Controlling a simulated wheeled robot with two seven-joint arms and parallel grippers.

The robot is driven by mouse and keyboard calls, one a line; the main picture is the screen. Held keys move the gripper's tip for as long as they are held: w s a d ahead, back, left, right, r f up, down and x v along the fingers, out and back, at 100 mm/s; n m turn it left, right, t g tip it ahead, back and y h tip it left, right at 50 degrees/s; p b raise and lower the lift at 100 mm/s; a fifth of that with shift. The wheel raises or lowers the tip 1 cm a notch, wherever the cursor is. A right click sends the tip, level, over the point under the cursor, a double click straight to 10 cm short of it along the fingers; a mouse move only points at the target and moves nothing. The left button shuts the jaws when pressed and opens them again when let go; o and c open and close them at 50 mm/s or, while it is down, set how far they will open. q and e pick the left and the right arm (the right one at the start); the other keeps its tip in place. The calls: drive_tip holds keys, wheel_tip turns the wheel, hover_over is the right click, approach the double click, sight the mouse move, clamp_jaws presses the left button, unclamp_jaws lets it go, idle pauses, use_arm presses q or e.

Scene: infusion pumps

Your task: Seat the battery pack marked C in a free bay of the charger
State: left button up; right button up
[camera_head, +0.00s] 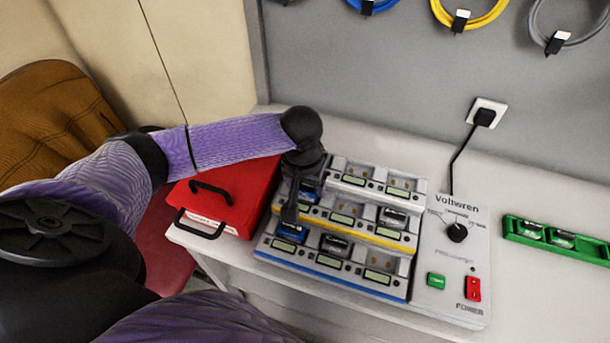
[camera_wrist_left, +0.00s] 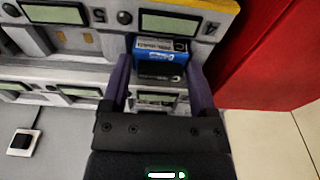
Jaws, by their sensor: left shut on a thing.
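The charger (camera_head: 405,293) has three stepped rows of bays, with white, yellow and blue front edges. My left gripper (camera_head: 293,208) points down over its left end. It is shut on a blue battery pack (camera_wrist_left: 160,66), which sits between the fingers just behind the yellow edge marked 4 in the left wrist view. The pack also shows partly in the head view (camera_head: 309,187). Another blue pack (camera_head: 291,232) is in the front row's left bay. My right gripper is not in view.
Dark packs sit in the front row's middle bay (camera_head: 335,245) and the yellow row's right bay (camera_head: 392,218). The back row's visible bays look empty.

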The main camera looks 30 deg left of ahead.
use_arm(q)
drive_tip(key=shift+f, duration=0.25)
drive_tip(key=o, duration=1.2)
drive_tip(key=r+p, duration=0.1)
drive_tip(key=r, duration=0.2)
drive_tip(key=r+p, duration=0.1)
drive_tip(key=r, duration=0.2)
drive_tip(key=s+r+p, duration=0.1)
drive_tip(key=r, duration=0.3)
drive_tip(key=shift+d, duration=0.15)
drive_tip(key=shift+f, duration=0.1)
